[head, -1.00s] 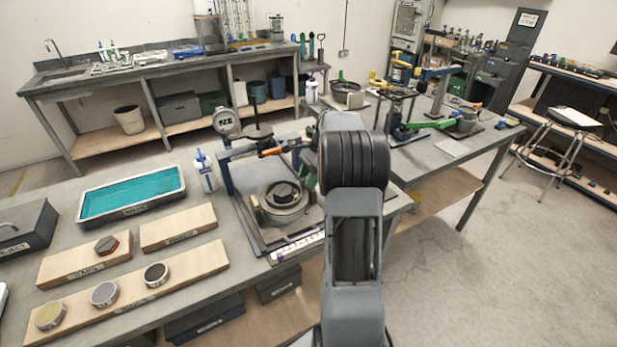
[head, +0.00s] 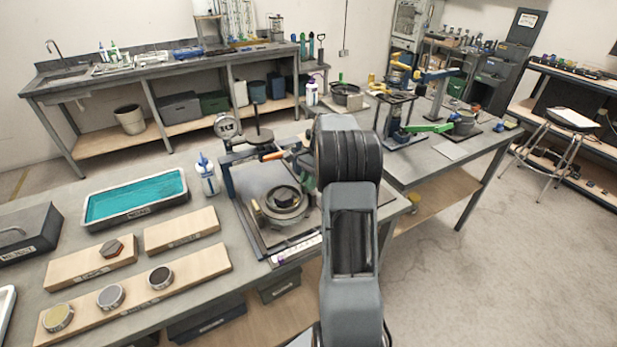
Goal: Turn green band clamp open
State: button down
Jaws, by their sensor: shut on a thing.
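A small dark green part (head: 299,158) shows just left of the joint, partly covered.
A press-like fixture with a round grey ring (head: 283,203) stands left of my arm. An orange-tipped handle (head: 272,155) is behind it. A teal-lined tray (head: 135,197), a bottle (head: 206,176) and wooden boards fill the left bench. Floor at the right is open; a stool (head: 570,120) stands there.

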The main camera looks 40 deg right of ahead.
jog(key=n+p, duration=0.1)
jog(key=n, duration=0.1)
jog(key=n+g+p, duration=0.1)
jog(key=shift+r+n, duration=0.2)
jog(key=shift+n, duration=0.2)
jog(key=n+g+h+p, duration=0.1)
jog(key=n, duration=0.2)
jog(key=shift+n+p, duration=0.3)
jog(key=n+g+h, duration=0.1)
jog(key=n, duration=0.2)
jog(key=shift+s+d+f+n+p, duration=0.1)
jog(key=shift+n+p, duration=0.2)
jog(key=shift+p, duration=0.05)
jog(key=shift+n+g+h, duration=0.4)
jog(key=shift+n+h, duration=0.5)
jog(key=shift+n, duration=1)
jog(key=c, duration=1.1)
grip_release()
jog(key=shift+f, duration=0.1)
